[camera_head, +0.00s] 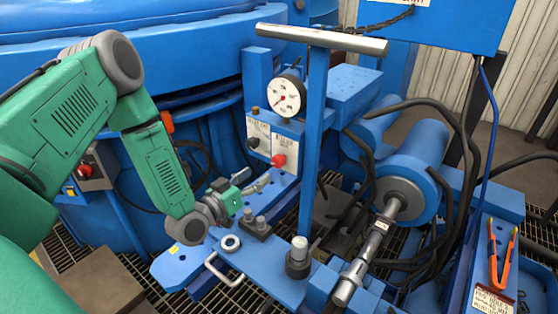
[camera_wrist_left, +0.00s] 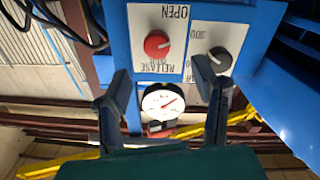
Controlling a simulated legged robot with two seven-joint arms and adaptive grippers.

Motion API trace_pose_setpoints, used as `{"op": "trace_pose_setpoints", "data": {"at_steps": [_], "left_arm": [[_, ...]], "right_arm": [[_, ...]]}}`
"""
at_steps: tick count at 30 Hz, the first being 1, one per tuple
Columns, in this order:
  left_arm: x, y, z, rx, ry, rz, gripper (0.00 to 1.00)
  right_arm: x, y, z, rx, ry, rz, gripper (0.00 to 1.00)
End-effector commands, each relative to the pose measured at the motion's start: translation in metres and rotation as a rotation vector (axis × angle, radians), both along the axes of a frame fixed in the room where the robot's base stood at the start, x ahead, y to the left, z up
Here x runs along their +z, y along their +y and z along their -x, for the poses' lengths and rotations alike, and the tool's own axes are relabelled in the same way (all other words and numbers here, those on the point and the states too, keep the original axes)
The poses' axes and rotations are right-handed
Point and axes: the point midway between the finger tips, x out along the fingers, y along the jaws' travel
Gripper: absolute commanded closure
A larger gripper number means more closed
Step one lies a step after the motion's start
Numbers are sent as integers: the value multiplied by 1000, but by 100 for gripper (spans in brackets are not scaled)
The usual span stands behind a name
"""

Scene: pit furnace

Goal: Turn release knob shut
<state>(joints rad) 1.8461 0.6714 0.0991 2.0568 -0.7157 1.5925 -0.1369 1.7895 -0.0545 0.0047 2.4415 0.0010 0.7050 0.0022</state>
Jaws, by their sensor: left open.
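The red release knob (camera_head: 278,161) sits on a white label plate on the front of a blue box. In the left wrist view the red knob (camera_wrist_left: 157,43) appears upside down beside the words "RELEASE" and "OPEN". A black knob (camera_head: 253,143) is next to it on its own plate; it also shows in the wrist view (camera_wrist_left: 219,59). My left gripper (camera_head: 257,182) is below the knobs, open and empty, its fingers pointing toward the panel. In the wrist view the spread fingers (camera_wrist_left: 168,82) are apart from the red knob. My right gripper is out of view.
A white dial gauge (camera_head: 287,95) stands above the knobs. A blue T-handled post (camera_head: 315,130) rises just right of the panel. A blue bench plate (camera_head: 205,263) with bolts and a handle lies below the gripper. Orange-handled pliers (camera_head: 502,255) lie at the right.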

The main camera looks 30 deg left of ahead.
Motion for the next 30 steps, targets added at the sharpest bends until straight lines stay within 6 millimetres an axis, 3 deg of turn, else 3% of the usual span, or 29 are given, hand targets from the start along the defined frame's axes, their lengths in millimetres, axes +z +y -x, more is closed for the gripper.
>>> {"op": "trace_pose_setpoints", "data": {"at_steps": [6,12,18,26,27,30], "left_arm": [[1,-8,-48,-1,-5,-2,47],[0,-11,-79,-1,-1,-2,47],[0,-11,-92,1,0,1,47],[1,-11,-94,1,0,1,47],[1,-11,-94,1,0,0,54],[1,-12,-93,1,0,0,89]], "right_arm": [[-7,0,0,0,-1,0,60],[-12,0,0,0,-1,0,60],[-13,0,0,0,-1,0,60],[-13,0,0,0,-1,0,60],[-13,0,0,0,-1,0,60],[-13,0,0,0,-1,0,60]]}}
